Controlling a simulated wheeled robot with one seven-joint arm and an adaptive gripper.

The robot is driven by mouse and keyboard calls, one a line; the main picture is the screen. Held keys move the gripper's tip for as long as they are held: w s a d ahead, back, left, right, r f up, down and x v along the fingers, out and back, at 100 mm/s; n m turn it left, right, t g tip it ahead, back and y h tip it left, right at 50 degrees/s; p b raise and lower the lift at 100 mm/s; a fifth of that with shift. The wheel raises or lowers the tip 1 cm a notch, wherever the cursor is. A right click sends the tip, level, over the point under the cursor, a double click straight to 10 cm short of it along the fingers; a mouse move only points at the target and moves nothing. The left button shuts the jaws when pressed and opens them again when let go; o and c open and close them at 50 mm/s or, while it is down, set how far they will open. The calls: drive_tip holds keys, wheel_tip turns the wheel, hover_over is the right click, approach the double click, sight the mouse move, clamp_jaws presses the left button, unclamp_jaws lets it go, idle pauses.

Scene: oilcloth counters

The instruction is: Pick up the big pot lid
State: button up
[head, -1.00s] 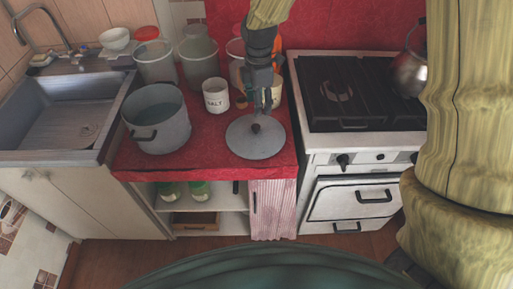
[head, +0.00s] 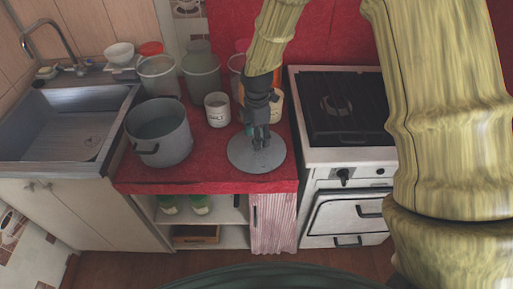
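The big pot lid (head: 243,158) is a flat grey metal disc. It lies on the red oilcloth counter, close to its front edge and right of the pot. My gripper (head: 259,143) points down over the middle of the lid, with its fingertips low at the knob. The fingers hide most of the knob. I cannot tell whether they are closed on it. The lid looks flat on the cloth.
A large grey pot (head: 160,146) stands left on the counter (head: 205,176). A white salt canister (head: 217,112) and several containers stand behind. The stove (head: 345,156) is to the right, the sink (head: 60,135) to the left. Little cloth is free.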

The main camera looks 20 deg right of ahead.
drive_tip(key=shift+w+f, duration=0.15)
drive_tip(key=shift+f, duration=1.35)
clamp_jaws()
